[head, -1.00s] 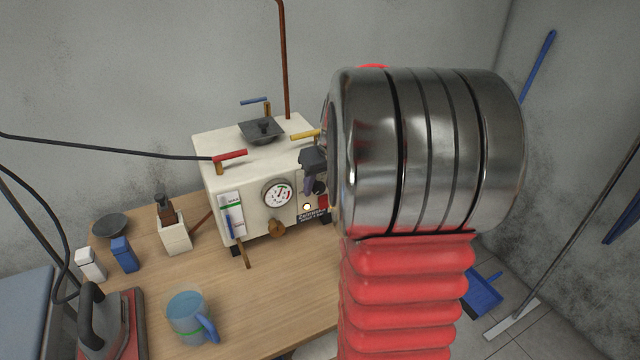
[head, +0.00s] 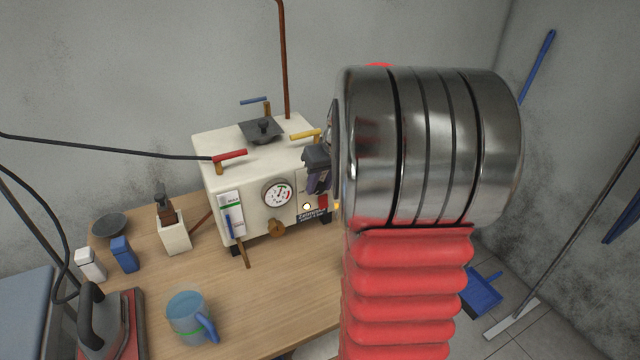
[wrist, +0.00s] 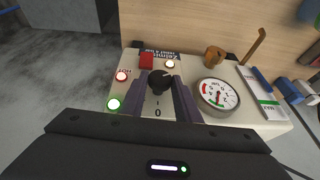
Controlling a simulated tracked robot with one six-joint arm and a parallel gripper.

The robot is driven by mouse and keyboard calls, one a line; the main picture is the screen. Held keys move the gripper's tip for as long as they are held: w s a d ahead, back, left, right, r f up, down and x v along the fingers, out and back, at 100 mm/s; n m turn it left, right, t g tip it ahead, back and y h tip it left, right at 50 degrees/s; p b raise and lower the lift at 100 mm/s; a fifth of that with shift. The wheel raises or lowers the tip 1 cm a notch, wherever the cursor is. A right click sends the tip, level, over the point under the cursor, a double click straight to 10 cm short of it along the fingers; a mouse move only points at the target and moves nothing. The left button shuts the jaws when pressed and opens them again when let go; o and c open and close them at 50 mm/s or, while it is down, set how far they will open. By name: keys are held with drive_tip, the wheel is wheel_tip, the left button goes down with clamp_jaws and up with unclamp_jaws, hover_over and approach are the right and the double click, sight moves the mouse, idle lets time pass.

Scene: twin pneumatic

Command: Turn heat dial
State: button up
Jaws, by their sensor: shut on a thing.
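The heat dial (wrist: 159,80) is a black round knob on the cream front panel of the boiler (head: 240,185), with a "0" mark on the panel beside it in the wrist view. My gripper (wrist: 158,88) has its two dark fingers on either side of the dial and is shut on it. In the head view my gripper (head: 318,178) reaches the right part of the boiler's front, and my wrist hides the dial there. A white pressure gauge (wrist: 217,94) sits beside the dial; it also shows in the head view (head: 277,194).
Near the dial are a red switch (wrist: 146,61), a red-ringed lamp (wrist: 121,76) and a green-ringed lamp (wrist: 114,104). A blue mug (head: 188,316) and an iron (head: 108,322) stand on the wooden table (head: 260,300). Yellow and red valve handles top the boiler.

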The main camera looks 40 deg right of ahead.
drive_tip(key=o, duration=1)
drive_tip(key=v, duration=1.3)
drive_tip(key=shift+s+r, duration=0.1)
drive_tip(key=shift+r, duration=0.3)
